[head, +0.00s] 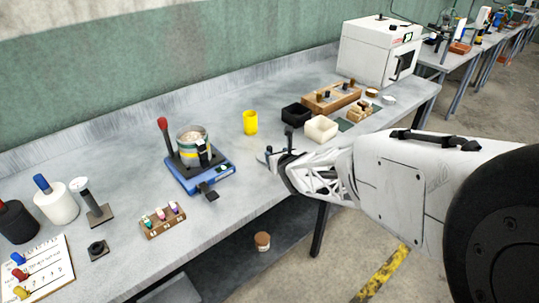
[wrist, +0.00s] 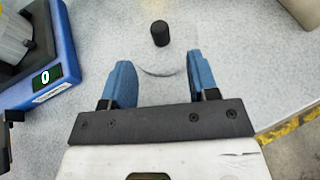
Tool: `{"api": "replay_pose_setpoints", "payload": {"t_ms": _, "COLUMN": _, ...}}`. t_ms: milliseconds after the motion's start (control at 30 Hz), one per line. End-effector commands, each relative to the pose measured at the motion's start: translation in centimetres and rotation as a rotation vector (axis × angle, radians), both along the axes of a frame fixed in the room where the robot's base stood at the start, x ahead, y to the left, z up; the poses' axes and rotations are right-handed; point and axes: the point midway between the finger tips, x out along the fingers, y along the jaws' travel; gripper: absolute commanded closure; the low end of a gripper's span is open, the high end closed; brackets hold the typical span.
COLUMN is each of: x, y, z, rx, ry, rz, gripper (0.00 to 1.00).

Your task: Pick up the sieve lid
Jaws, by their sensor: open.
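The sieve lid (wrist: 160,34) appears in the wrist view as a clear round disc with an upright black knob, lying on the grey bench. Its faint near rim curves between the blue fingers. My gripper (wrist: 158,68) is open and empty, one finger on each side, with the knob centred beyond the fingertips. I cannot tell how high the fingers are above the lid. In the head view my gripper (head: 270,157) is over the bench's front edge area, right of the blue scale, and the lid is not clearly made out there.
The blue scale (head: 205,175) with a sieve stack (head: 192,148) on it stands to the left. A yellow cup (head: 250,122) is behind. A black bin (head: 296,115) and a cream bin (head: 321,129) stand to the right. A small vial rack (head: 163,222) lies front left.

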Motion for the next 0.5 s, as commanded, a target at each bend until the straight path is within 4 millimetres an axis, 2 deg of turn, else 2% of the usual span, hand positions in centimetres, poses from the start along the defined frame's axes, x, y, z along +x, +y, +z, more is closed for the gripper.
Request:
{"api": "replay_pose_setpoints", "payload": {"t_ms": 200, "x": 0.82, "y": 0.41, "z": -0.43, "rx": 0.000, "ry": 0.000, "rz": 0.000, "gripper": 0.46}}
{"api": "replay_pose_setpoints", "payload": {"t_ms": 500, "x": 0.88, "y": 0.41, "z": -0.45, "rx": 0.000, "ry": 0.000, "rz": 0.000, "gripper": 0.46}}
